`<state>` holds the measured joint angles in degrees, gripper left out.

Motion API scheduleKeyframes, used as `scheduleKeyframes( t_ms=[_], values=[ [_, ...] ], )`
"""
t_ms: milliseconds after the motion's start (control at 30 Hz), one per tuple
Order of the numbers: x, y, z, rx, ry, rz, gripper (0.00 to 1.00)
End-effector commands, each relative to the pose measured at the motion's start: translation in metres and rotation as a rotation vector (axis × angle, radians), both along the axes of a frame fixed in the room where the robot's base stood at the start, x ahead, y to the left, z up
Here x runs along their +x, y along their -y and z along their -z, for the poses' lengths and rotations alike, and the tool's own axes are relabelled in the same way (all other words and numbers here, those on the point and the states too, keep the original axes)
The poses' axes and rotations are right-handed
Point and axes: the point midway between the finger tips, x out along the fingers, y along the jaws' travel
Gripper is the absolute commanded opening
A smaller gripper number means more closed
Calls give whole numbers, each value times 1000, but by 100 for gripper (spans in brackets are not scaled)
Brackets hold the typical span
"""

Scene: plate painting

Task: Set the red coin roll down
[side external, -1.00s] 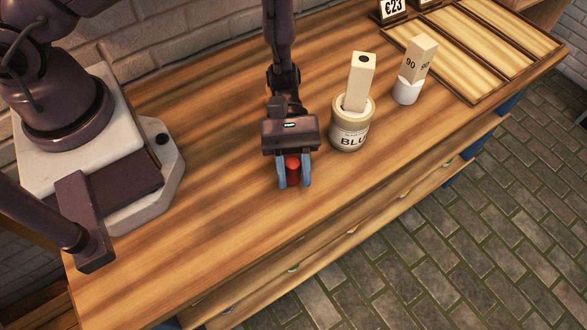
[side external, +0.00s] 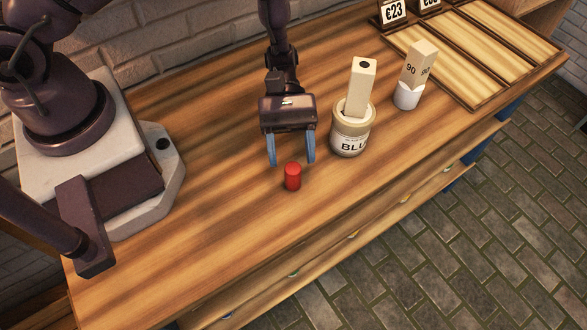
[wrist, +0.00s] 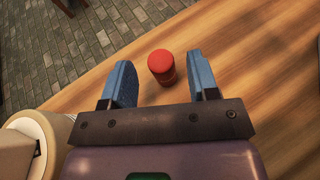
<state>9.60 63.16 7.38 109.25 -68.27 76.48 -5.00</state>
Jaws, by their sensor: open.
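The red coin roll (side external: 292,177) stands upright on the wooden bench top, in front of my gripper. My gripper (side external: 291,164) is open and empty, with its blue fingers apart and pulled back from the roll. Nothing is between the fingers, and the roll appears clear of both.
A jar labelled BLU (side external: 350,138) holding a pale block stands right of my gripper. A white cup (side external: 407,97) with a block marked 90 is farther right. A divided wooden tray (side external: 470,101) lies at the back right. The bench top left of the roll is clear.

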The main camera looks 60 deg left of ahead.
Motion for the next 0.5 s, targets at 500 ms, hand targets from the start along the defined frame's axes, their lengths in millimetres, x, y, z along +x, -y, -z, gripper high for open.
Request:
scheduleKeyframes(
  t_ms=[500],
  values=[
    [13, -24, -14, 2, 10, 7, 55]
  ],
)
